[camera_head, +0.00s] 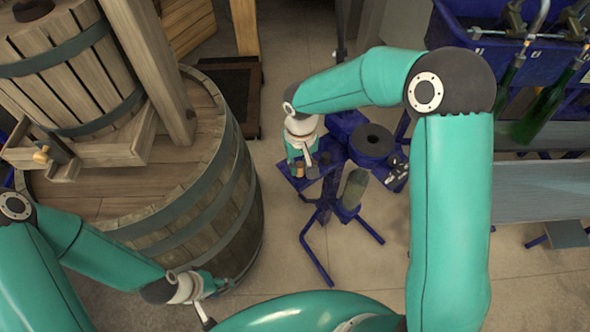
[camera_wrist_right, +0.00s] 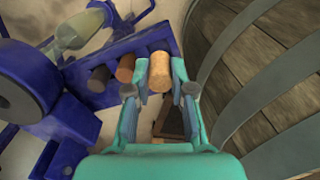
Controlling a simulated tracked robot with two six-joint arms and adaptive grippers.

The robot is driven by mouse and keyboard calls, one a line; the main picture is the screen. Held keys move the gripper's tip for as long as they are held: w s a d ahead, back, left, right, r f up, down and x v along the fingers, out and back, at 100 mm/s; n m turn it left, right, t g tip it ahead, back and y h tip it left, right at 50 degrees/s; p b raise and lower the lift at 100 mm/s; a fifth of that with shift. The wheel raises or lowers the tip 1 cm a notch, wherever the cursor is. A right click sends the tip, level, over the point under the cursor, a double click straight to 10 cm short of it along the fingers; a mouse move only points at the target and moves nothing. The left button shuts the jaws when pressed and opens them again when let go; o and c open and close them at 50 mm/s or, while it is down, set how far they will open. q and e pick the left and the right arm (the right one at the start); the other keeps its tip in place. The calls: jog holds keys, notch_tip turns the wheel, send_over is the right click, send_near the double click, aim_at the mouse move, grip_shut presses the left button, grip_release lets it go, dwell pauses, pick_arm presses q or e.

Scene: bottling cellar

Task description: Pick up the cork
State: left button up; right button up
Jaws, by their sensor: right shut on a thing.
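A light tan cork (camera_wrist_right: 159,70) is between the fingertips of my right gripper (camera_wrist_right: 160,88), which is shut on it. It is at the right end of a row on a blue holder; whether it still touches the holder I cannot tell. A brown cork (camera_wrist_right: 125,68) and a darker one (camera_wrist_right: 98,78) lie to its left. In the head view my right gripper (camera_head: 304,166) reaches down at the left side of the blue stand (camera_head: 347,126). My left gripper (camera_head: 205,316) is low at the left, away from the stand, its jaws too small to read.
A big wooden barrel (camera_head: 236,190) with a press (camera_head: 75,85) on it stands left of the stand. A dark round disc (camera_head: 372,141) and a greenish bottle (camera_head: 355,188) are on the stand. A blue bottling machine (camera_head: 455,30) with green bottles (camera_head: 541,112) is at the upper right.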

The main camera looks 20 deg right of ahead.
notch_tip(320, 180, up, 17)
jog(key=shift+f, duration=0.15)
jog(key=shift+f, duration=0.1)
dwell(0.7)
